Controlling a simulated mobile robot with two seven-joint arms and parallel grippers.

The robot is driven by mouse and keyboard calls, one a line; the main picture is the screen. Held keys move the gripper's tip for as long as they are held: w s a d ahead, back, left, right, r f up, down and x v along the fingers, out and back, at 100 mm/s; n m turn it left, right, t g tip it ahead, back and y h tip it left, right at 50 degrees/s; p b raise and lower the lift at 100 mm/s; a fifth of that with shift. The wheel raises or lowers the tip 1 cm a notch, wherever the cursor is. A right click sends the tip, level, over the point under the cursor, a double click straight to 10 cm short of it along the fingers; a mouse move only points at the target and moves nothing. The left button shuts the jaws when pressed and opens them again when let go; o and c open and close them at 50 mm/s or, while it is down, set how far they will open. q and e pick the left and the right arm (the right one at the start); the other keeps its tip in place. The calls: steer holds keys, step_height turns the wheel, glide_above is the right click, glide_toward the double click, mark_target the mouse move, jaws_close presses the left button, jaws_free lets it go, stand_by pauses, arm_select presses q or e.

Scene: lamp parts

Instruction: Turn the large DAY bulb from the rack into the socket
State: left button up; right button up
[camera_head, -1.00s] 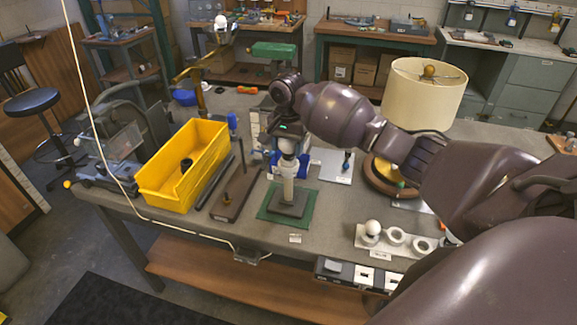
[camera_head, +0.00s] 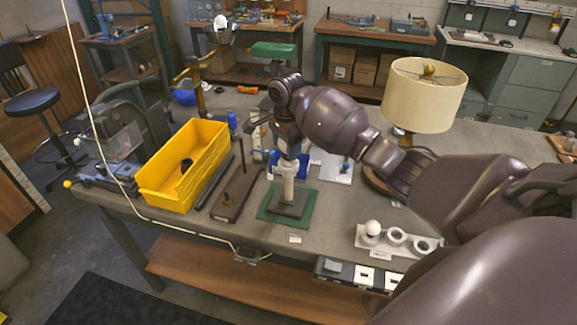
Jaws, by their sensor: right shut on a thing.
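My right gripper (camera_head: 289,158) points down over the socket post (camera_head: 289,187), which stands upright on a dark base on a green mat (camera_head: 268,208). The gripper is shut at the top of the post. What it holds is mostly hidden by the fingers; it appears to be the large bulb, at or just above the socket. I cannot tell how deep it sits. The white rack (camera_head: 384,243) at the table's front right holds one white bulb (camera_head: 372,227) in its left ring; its other two rings are empty. My left gripper is out of view.
A yellow bin (camera_head: 165,178) and a brown board with a dark peg (camera_head: 236,195) stand left of the socket. Behind it are blue parts (camera_head: 305,167) and a white plate (camera_head: 334,165). A shaded lamp (camera_head: 424,95) stands at the right.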

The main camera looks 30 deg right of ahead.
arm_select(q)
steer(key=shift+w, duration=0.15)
arm_select(e)
steer(key=shift+m, duration=0.3)
steer(key=o, duration=0.3)
steer(key=shift+m, duration=0.4)
steer(key=o, duration=0.5)
steer(key=shift+o, duration=0.4)
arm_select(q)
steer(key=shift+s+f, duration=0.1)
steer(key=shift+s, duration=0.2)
arm_select(e)
step_height(320, 180, up, 2)
steer(key=shift+r, duration=0.25)
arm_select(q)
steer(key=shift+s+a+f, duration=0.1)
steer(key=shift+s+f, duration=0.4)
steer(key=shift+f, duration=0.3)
arm_select(e)
step_height(320, 180, up, 8)
steer(key=shift+r, duration=0.2)
